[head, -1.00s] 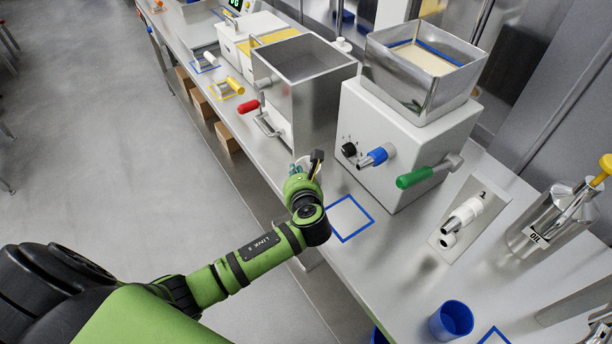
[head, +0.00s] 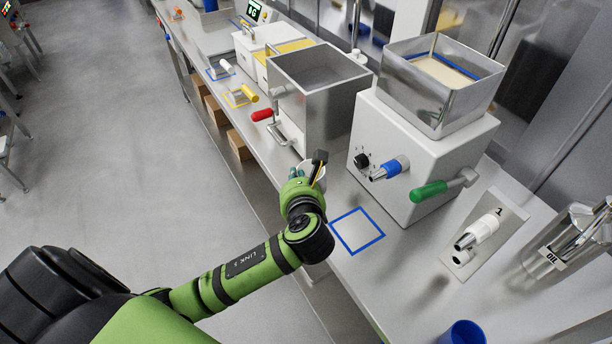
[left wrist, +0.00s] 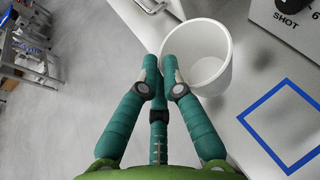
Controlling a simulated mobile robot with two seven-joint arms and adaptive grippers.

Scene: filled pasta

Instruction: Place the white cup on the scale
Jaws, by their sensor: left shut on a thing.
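The white cup (left wrist: 211,42) is upright and empty in the left wrist view, over the front edge of the steel counter. My left gripper (left wrist: 163,72) is shut on the near wall of the cup. In the head view the cup (head: 318,172) is mostly hidden behind my left gripper (head: 303,180). A device with a lit green display (head: 255,11), apparently the scale, stands at the far end of the counter. My right gripper is not in view.
A steel hopper (head: 318,100) and a white machine with a green handle (head: 429,190) stand on the counter (head: 395,270). An empty blue square outline (head: 357,231) lies in front of the machine. Open floor (head: 130,170) runs along the left.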

